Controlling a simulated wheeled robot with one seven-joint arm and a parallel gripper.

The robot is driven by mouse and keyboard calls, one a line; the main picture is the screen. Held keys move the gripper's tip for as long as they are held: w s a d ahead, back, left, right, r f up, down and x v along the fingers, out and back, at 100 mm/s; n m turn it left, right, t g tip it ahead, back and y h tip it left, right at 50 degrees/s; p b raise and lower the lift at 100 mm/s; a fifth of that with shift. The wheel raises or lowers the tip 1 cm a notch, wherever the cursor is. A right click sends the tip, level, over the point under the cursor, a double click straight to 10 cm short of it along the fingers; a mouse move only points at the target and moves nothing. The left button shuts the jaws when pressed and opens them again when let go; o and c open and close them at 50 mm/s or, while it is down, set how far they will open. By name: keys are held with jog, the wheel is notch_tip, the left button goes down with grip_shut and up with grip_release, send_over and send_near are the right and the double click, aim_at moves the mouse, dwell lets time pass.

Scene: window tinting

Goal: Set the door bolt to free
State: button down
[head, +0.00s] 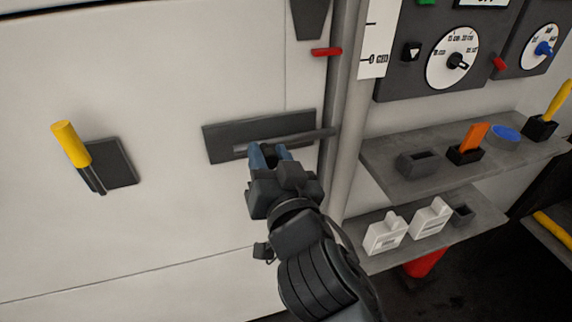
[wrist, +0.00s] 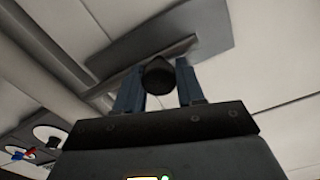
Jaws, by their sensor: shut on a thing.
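The door bolt is a dark plate (head: 222,143) on the pale door, with a grey bar (head: 318,134) running along it and sticking out past its right end towards the post. In the wrist view the plate (wrist: 215,32) and the bar also show. A round dark knob (wrist: 158,75) stands out from the bar. My gripper (head: 270,152) is at the bolt, its blue fingers on either side of the knob and shut on it. In the head view the fingers hide most of the knob.
A yellow-handled lever (head: 70,144) is on the door at left. A grey post (head: 345,110) stands right of the bolt, with a red tab (head: 326,52) above. Farther right are dial panels (head: 420,88) and shelves (head: 385,150) with small blocks, holders and white tags.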

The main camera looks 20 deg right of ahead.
jog(key=shift+a+b, duration=0.45)
jog(key=shift+a, duration=0.5)
jog(key=c, duration=0.8)
grip_release()
jog(key=shift+o, duration=0.2)
jog(key=s+b, duration=0.1)
jog(key=s, duration=0.6)
jog(key=shift+s+a, duration=0.35)
